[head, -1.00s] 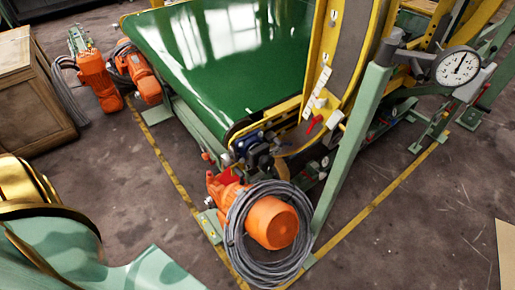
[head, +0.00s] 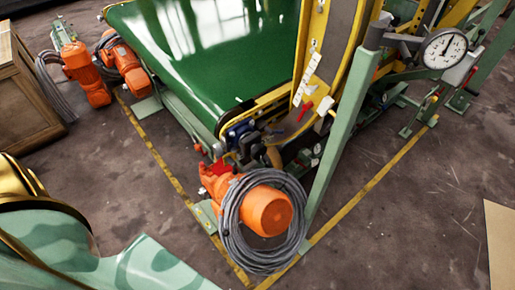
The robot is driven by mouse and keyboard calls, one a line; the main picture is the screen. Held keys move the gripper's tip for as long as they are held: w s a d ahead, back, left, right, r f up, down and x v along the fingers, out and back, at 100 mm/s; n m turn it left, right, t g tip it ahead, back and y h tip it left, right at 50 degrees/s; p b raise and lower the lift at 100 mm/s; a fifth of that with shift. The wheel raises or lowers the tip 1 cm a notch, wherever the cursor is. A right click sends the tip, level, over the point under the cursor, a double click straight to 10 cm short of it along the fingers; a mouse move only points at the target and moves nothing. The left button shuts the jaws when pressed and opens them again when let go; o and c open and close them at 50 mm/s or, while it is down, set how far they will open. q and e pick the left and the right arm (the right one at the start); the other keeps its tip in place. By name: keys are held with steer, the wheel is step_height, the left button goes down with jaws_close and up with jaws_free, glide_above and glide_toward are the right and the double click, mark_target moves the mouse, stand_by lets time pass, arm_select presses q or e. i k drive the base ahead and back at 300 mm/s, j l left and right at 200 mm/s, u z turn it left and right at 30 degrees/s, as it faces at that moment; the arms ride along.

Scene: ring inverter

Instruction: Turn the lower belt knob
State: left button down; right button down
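The green conveyor belt (head: 210,45) runs from the top of the head view to a yellow frame end. At its lower corner is a cluster of small dark and blue parts (head: 240,133). A red lever (head: 305,110) sits on the yellow frame to the right of it. I cannot tell which of these small parts is the lower belt knob. A gold and pale green piece of my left arm (head: 60,240) fills the lower left corner. Neither gripper shows in the head view.
An orange motor (head: 264,212) wrapped in grey cable stands at the near corner of the machine. A green post (head: 342,130) rises beside it. A round dial gauge (head: 445,48) is at the upper right. A wooden crate (head: 22,105) stands left.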

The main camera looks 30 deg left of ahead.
mark_target(259, 150)
steer(key=i+l+u, duration=0.1)
steer(key=u, duration=0.35)
steer(key=l+u, duration=0.65)
steer(key=u, duration=0.3)
